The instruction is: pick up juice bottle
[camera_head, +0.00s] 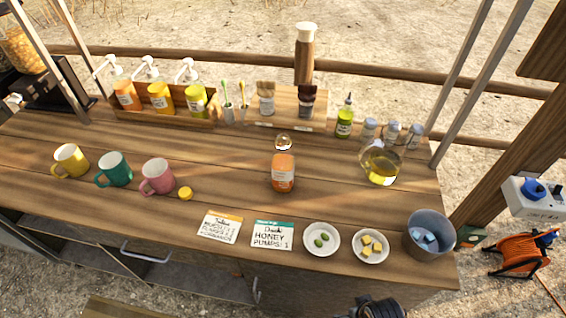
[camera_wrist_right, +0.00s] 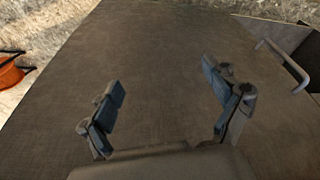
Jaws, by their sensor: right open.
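An orange bottle (camera_head: 283,172) with a pale label and a clear rounded top stands upright near the middle of the wooden counter (camera_head: 230,165). It looks like the juice bottle. My right gripper (camera_wrist_right: 165,90) is open and empty in the right wrist view, its two fingers apart over a plain brown panel. In the head view a dark part of my right arm (camera_head: 380,308) shows at the bottom edge, below the counter's front and well away from the bottle. My left gripper is in neither view.
Two cards (camera_head: 272,235) and two small plates (camera_head: 321,239) lie in front of the bottle. A metal bucket (camera_head: 430,236) and a glass jug (camera_head: 381,164) stand to the right. Mugs (camera_head: 157,177) stand left. Pump bottles (camera_head: 161,98) line the back.

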